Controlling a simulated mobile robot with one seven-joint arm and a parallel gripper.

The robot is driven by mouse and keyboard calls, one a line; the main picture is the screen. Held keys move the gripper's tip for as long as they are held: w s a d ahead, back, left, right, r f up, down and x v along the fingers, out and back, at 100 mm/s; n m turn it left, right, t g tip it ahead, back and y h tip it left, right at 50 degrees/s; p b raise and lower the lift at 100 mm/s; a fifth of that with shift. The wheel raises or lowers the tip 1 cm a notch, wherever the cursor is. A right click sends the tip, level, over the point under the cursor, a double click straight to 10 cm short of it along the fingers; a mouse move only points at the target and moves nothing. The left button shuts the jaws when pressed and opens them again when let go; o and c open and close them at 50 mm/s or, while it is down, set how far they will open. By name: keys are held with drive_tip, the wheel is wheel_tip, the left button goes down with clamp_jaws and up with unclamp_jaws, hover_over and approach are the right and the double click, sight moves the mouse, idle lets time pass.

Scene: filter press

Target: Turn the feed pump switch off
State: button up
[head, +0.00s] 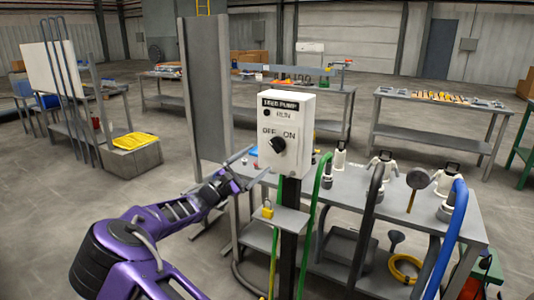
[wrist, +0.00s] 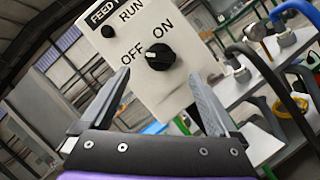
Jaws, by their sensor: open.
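The feed pump switch is a black rotary knob (head: 277,145) on the front of a white control box (head: 300,110). The wrist view shows the knob (wrist: 160,56) close up, below the OFF and ON labels. A pale mark shows on the knob's left side in that view, on the side of OFF; its exact setting is hard to tell. My gripper (head: 256,163) is open and empty, in front of the box and a little left of and below the knob in the head view. In the wrist view, its fingers (wrist: 160,76) stand apart on either side of the knob, not visibly touching it.
A black post holds the box, with a small shelf and yellow padlock (head: 267,209) below. A tall grey column (head: 205,90) stands behind left. Open floor lies left.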

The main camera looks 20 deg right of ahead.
drive_tip(key=v, duration=1)
drive_tip(key=shift+a, duration=0.2)
